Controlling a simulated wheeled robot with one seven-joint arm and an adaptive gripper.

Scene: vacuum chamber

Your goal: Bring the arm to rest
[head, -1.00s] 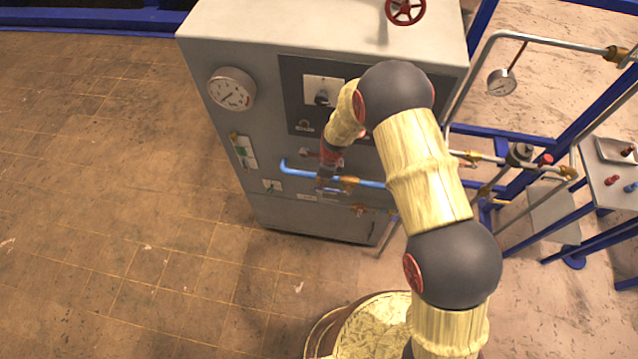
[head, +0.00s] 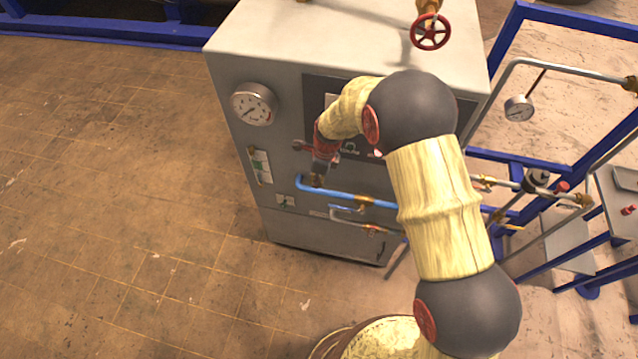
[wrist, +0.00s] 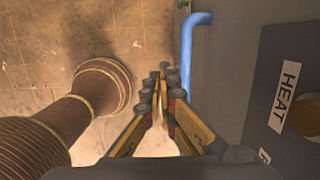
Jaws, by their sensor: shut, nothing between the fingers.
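My gripper (head: 316,180) is in front of the grey cabinet (head: 244,172), just above the bend of the blue pipe in the head view. Its fingers are small there and partly hard to make out. In the wrist view my gripper (wrist: 161,85) shows its fingertips together with nothing between them. The blue pipe (wrist: 188,45) runs beside the fingers on the right, and I cannot tell whether they touch it. My arm covers part of the cabinet's dark panel (head: 318,92).
The cabinet face carries a round gauge (head: 253,104) and a valve below it. A red handwheel (head: 430,31) stands on its top. A blue frame (head: 513,30) with pipes and a second gauge (head: 519,108) is at right. The floor (head: 110,200) at left is clear.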

